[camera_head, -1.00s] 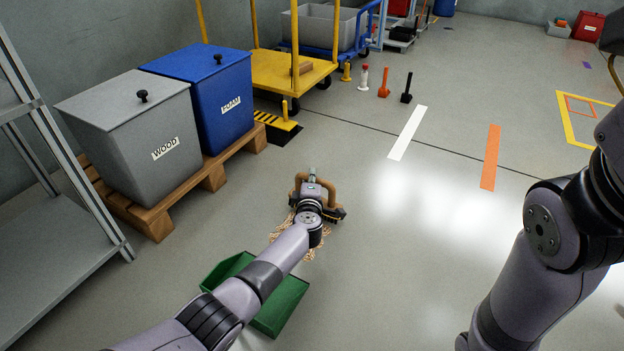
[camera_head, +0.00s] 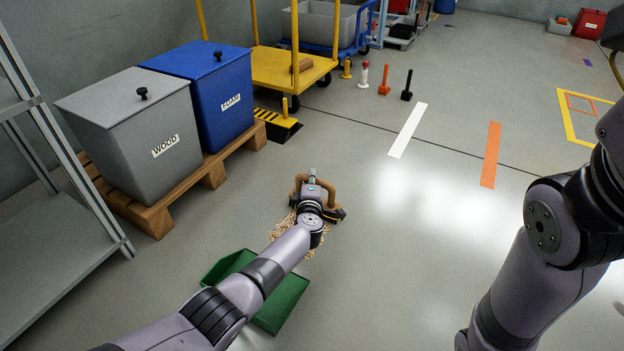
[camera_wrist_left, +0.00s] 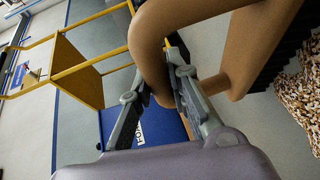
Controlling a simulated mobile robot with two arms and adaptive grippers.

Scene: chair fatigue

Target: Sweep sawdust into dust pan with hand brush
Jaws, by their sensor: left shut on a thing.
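The hand brush (camera_head: 325,200) has a brown looped handle and dark bristles, and it stands on the floor. My left gripper (camera_head: 312,177) is shut on the brush handle; the left wrist view shows the gripper fingers (camera_wrist_left: 158,98) at the brown handle (camera_wrist_left: 240,60). Pale sawdust (camera_head: 283,226) lies on the floor beside the brush, partly hidden by my arm, and it also shows in the left wrist view (camera_wrist_left: 296,105). The green dust pan (camera_head: 285,303) lies on the floor nearer to me, its middle hidden under my left arm. My right gripper is not in view.
A grey WOOD bin (camera_head: 135,130) and a blue FOAM bin (camera_head: 222,100) stand on a wooden pallet (camera_head: 152,218) to the left. A grey shelf (camera_head: 60,250) is at the left edge. A yellow cart (camera_head: 275,70) stands behind. Floor right of the brush is clear.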

